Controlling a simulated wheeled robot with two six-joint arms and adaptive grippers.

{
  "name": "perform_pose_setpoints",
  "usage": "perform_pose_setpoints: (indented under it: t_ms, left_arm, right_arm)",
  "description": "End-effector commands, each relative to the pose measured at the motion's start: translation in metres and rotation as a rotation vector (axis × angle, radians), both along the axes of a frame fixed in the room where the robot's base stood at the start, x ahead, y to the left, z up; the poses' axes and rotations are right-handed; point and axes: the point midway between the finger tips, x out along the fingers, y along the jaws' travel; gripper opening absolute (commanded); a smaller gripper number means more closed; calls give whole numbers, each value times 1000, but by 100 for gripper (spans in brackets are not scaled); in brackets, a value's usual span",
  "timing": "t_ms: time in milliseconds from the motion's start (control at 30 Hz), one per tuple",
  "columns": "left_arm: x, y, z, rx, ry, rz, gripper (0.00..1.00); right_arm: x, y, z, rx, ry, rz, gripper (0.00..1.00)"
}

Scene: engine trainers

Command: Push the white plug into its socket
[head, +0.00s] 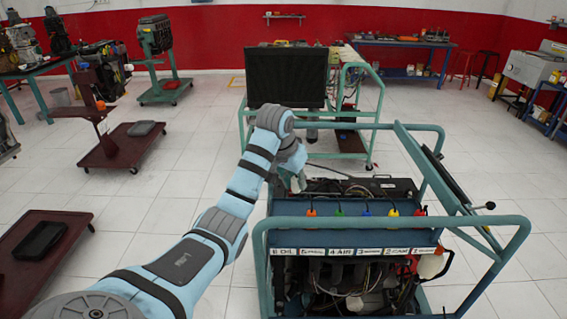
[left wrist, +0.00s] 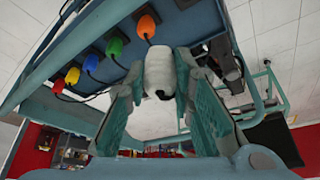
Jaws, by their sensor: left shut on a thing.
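My left gripper (head: 298,182) is above the back left part of the engine trainer's blue panel (head: 350,236). In the left wrist view, its two teal fingers (left wrist: 160,90) are shut on the white plug (left wrist: 158,72), one finger on each side. The plug is hidden by the gripper in the head view. A dark square fitting (left wrist: 186,3) shows at the top edge of the wrist view, beside the orange plug (left wrist: 146,25); I cannot tell whether it is the socket. My right gripper is not in view.
Green (head: 339,212), blue (head: 366,212), yellow (head: 393,212) and red (head: 420,211) plugs stand in a row right of the orange one. A teal tube frame (head: 400,222) surrounds the trainer. A black screen (head: 286,77) stands behind.

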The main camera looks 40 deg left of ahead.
Motion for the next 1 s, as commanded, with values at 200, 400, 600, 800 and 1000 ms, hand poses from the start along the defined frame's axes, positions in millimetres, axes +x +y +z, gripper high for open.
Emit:
perform_pose_setpoints:
  t_ms: [200, 400, 600, 800, 1000]
  left_arm:
    - [-37, -91, -78, -6, 3, -98, 0]
    - [-100, -159, -135, -10, 2, -125, 0]
    - [-155, -190, -156, -6, 2, -79, 0]
    - [-167, -193, -158, 1, 0, -61, 0]
    - [-166, -193, -158, 0, 0, -63, 0]
  right_arm:
    - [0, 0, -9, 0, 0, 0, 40]
    - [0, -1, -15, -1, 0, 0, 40]
    - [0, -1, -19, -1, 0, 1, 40]
    - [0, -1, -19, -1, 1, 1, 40]
    - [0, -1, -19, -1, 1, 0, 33]
